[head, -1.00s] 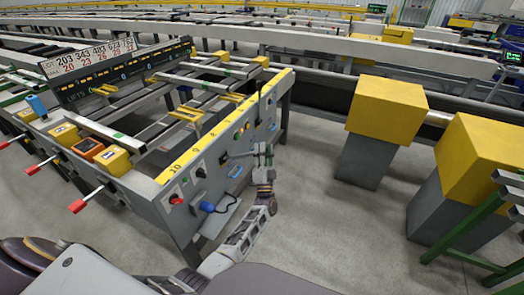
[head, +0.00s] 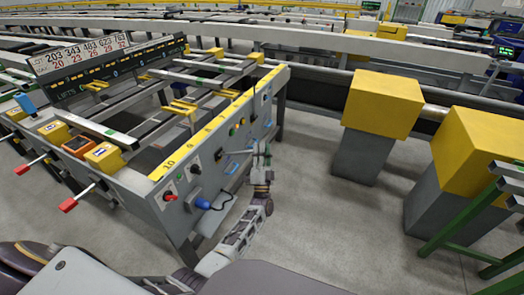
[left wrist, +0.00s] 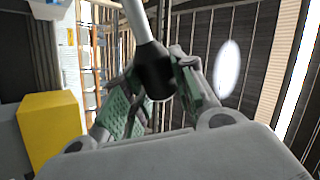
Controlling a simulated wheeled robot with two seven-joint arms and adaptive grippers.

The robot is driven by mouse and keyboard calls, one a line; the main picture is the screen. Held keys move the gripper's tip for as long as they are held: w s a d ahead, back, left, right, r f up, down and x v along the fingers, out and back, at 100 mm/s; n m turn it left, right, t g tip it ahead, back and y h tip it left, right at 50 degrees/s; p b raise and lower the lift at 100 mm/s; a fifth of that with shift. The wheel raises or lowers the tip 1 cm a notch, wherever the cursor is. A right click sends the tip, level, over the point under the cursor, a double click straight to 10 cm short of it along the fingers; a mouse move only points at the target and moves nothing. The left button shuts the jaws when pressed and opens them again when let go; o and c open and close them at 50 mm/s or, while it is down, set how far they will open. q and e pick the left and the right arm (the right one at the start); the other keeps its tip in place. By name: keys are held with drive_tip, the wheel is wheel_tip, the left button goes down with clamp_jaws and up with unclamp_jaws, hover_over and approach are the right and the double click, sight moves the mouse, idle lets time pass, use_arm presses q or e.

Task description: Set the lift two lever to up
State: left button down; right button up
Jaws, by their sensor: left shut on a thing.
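My left gripper (head: 262,150) is at the right-hand side panel of the runout table (head: 235,125). In the left wrist view my left gripper (left wrist: 150,95) is shut on a lever, its green-padded fingers around the black knob (left wrist: 155,72). The lever's pale shaft (left wrist: 138,20) runs upward in that view. In the head view a thin dark lever (head: 234,153) reaches from the panel toward the gripper; its end is hidden by the fingers. I cannot read a label saying which lift it serves. My right gripper is not in view.
A LIFTS sign board (head: 110,62) stands over the table. Red-handled levers (head: 68,205) stick out at the left. A red button (head: 169,196) and a blue plug (head: 202,204) are on the panel. Yellow-topped posts (head: 383,103) stand at the right, with bare floor between.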

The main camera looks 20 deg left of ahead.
use_arm(q)
drive_tip(key=shift+f, duration=0.2)
drive_tip(key=c, duration=1.1)
unclamp_jaws()
drive_tip(key=shift+r, duration=0.15)
drive_tip(key=shift+r, duration=0.15)
